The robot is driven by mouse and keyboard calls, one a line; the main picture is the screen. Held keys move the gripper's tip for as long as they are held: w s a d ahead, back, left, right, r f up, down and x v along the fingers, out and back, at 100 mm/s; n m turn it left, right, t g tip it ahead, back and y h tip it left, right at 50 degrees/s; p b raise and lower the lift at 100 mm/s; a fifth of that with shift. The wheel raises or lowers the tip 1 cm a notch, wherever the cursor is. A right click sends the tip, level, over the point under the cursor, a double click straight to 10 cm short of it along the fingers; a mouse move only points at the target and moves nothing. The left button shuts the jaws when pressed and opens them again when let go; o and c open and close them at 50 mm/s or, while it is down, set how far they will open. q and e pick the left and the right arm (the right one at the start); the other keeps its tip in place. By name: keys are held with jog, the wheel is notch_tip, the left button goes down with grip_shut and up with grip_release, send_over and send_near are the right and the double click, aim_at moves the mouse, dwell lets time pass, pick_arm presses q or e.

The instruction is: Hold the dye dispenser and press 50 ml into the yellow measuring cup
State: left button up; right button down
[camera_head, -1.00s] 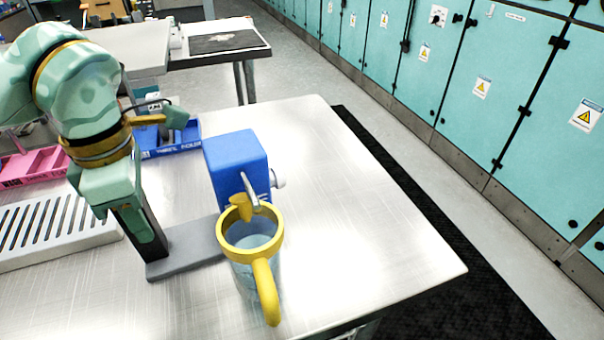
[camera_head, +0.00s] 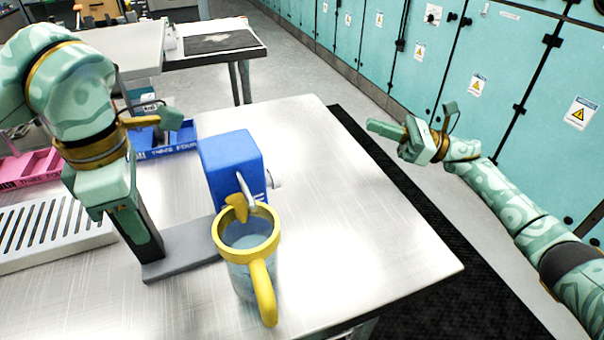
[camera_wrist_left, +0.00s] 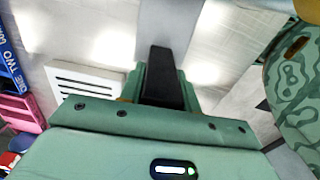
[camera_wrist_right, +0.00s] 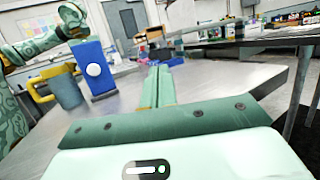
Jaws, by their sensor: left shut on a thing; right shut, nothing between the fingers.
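The dye dispenser (camera_head: 228,165) is a blue box with a curved spout, on a dark post (camera_head: 146,232) with a grey base (camera_head: 185,252). Its white knob (camera_head: 274,180) faces right; it also shows in the right wrist view (camera_wrist_right: 93,70). The yellow measuring cup (camera_head: 262,255), with yellow rim and handle and see-through bluish body, stands upright below the spout. Its fill level cannot be read. My left gripper (camera_head: 128,222) is shut on the dispenser's dark post, also seen in the left wrist view (camera_wrist_left: 166,80). My right gripper (camera_head: 378,128) is shut and empty, right of and apart from the knob.
A white slotted tray (camera_head: 50,235) lies at left, with a pink bin (camera_head: 28,170) and a blue bin (camera_head: 165,143) behind. The steel table (camera_head: 370,235) is clear right of the dispenser, up to its right edge. Teal cabinets (camera_head: 480,60) line the far right.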

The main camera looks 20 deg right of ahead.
jog(key=s+a+n+g, duration=0.2)
jog(key=s+g, duration=0.1)
jog(key=g, duration=0.1)
jog(key=s+a+r+n+g, duration=0.1)
jog(key=s+a+n+g, duration=0.1)
jog(key=s+g, duration=0.1)
jog(key=s+a+n+g, duration=0.2)
jog(key=g, duration=0.2)
jog(key=shift+s+a+r+n+g+h, duration=0.25)
jog(key=shift+s+n+g+h, duration=0.05)
jog(key=shift+s+n+h, duration=0.1)
jog(key=shift+a, duration=0.1)
jog(key=a, duration=0.9)
jog(key=s+a, duration=0.1)
jog(key=a, duration=0.3)
jog(key=shift+a, duration=0.4)
jog(key=shift+s+a, duration=0.15)
jog(key=shift+a, duration=1.1)
jog(key=shift+d, duration=0.1)
jog(key=d, duration=0.4)
jog(key=w+d, duration=0.1)
jog(key=d, duration=0.9)
jog(key=shift+w, duration=0.15)
